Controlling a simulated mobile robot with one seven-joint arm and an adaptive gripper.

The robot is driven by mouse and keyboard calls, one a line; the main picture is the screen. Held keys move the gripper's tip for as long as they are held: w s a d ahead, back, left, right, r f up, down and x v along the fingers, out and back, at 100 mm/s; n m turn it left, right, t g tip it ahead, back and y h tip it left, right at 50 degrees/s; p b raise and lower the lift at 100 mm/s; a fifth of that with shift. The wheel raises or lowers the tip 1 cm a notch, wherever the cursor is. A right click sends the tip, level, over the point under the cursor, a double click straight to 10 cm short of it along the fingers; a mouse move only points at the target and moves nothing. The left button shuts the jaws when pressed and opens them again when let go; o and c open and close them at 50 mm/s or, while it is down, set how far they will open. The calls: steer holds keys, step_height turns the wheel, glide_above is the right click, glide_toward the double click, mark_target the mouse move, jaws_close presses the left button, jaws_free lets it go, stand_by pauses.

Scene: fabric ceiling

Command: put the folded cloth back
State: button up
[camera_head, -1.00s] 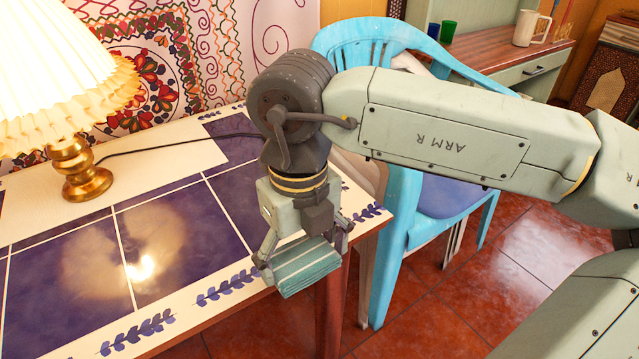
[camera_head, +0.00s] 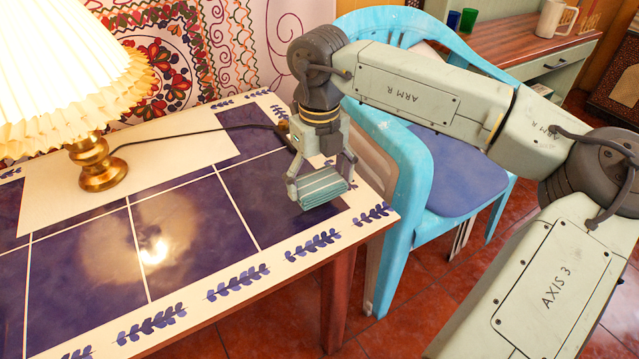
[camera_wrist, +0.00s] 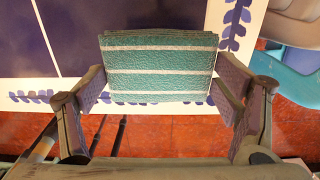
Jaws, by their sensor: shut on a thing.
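The folded cloth (camera_head: 322,188) is teal with pale stripes. My gripper (camera_head: 320,184) is shut on it, with one finger at each side. In the head view it is over the right end of the blue-and-white tiled table (camera_head: 215,279). The cloth also shows in the wrist view (camera_wrist: 158,68), between the two fingers (camera_wrist: 160,100), with the table's tiles and leaf border behind it. It looks held above the tabletop; the exact gap cannot be told.
A lit lamp (camera_head: 97,165) with a brass base stands on the left of the table, its dark cord (camera_head: 200,133) running right across the top. The table's front middle is clear.

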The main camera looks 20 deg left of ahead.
mark_target(320, 191)
steer(key=f, duration=0.1)
steer(key=f+p, duration=0.1)
steer(key=shift+w+a+f, duration=0.1)
steer(key=shift+w+f, duration=0.3)
steer(key=shift+f, duration=0.4)
steer(key=shift+f, duration=0.3)
steer(key=o, duration=1.2)
steer(key=shift+r, duration=0.15)
steer(key=shift+c, duration=0.2)
step_height(320, 191, up, 12)
steer(key=shift+r+b, duration=0.15)
steer(key=shift+b, duration=0.5)
